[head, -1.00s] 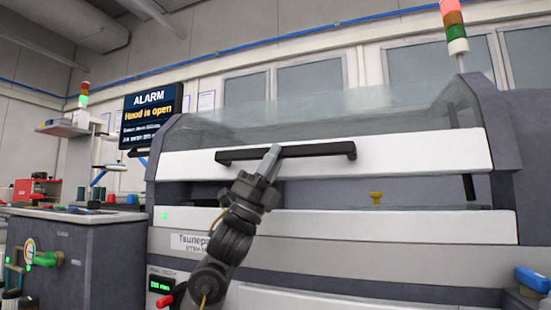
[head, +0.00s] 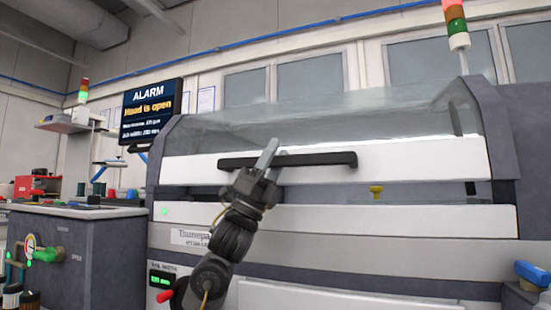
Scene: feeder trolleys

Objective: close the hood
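The hood (head: 400,160) is a long white front panel with a clear cover above it, on a grey machine. It stands partly open, with a dark gap between its lower edge and the white panel below. A black bar handle (head: 320,159) runs along the hood front. My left gripper (head: 269,155) is at the left part of this handle, its fingers pointing up and overlapping the bar. I cannot tell whether the fingers are closed around the bar or only touch it. My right gripper is out of view.
An alarm screen (head: 152,112) at the left reads "Hood is open". A yellow knob (head: 376,191) sits in the gap under the hood. A signal tower (head: 455,22) at the right is lit red on top. A grey cabinet (head: 85,255) stands at the left.

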